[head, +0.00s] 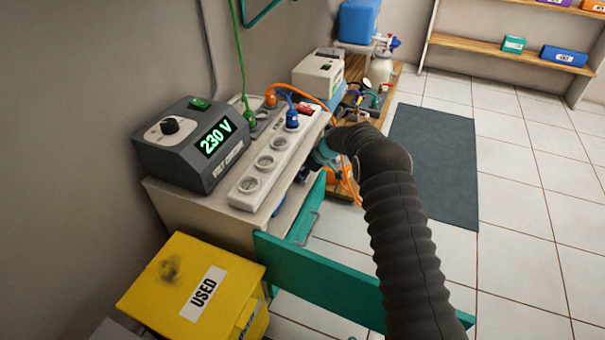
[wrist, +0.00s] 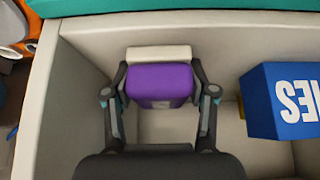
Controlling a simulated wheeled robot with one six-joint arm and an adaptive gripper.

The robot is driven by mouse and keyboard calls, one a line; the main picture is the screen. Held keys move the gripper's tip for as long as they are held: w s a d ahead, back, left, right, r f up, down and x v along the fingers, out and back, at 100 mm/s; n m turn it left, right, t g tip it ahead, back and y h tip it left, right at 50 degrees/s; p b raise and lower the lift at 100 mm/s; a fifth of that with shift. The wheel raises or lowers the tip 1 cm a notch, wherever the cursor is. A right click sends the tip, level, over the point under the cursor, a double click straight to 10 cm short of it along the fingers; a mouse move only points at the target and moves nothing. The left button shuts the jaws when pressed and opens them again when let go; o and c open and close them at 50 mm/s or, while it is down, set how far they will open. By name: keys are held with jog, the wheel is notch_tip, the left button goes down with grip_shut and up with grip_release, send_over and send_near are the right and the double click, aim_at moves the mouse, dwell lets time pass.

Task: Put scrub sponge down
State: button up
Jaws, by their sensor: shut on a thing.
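In the wrist view my gripper (wrist: 160,72) is shut on the purple scrub sponge (wrist: 160,88), with one finger on each side of it. A whitish layer (wrist: 158,53) shows right behind the purple part; I cannot tell if it belongs to the sponge. The sponge is over or inside a beige open compartment with a teal edge (wrist: 190,7). I cannot tell whether it touches the compartment's floor. In the head view my arm hides the gripper's fingers and the sponge.
A blue box (wrist: 283,100) with white letters is right of the sponge. In the head view, a teal panel (head: 320,275) stands out from the cabinet. A power strip (head: 270,165), a voltage unit (head: 195,140) and a yellow USED box (head: 185,285) are at left.

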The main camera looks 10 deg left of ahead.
jog(key=shift+d+f+b, duration=0.1)
jog(key=shift+f+b, duration=0.55)
jog(key=shift+b, duration=0.1)
jog(key=o, duration=1)
jog(key=shift+s+f, duration=0.1)
jog(key=shift+o, duration=1.1)
jog(key=shift+f, duration=0.1)
jog(key=shift+d, duration=0.1)
jog(key=shift+r+p, duration=0.6)
jog(key=shift+p, duration=0.15)
jog(key=p+v, duration=0.1)
jog(key=v, duration=1.1)
jog(key=shift+r, duration=0.4)
jog(key=shift+r, duration=0.1)
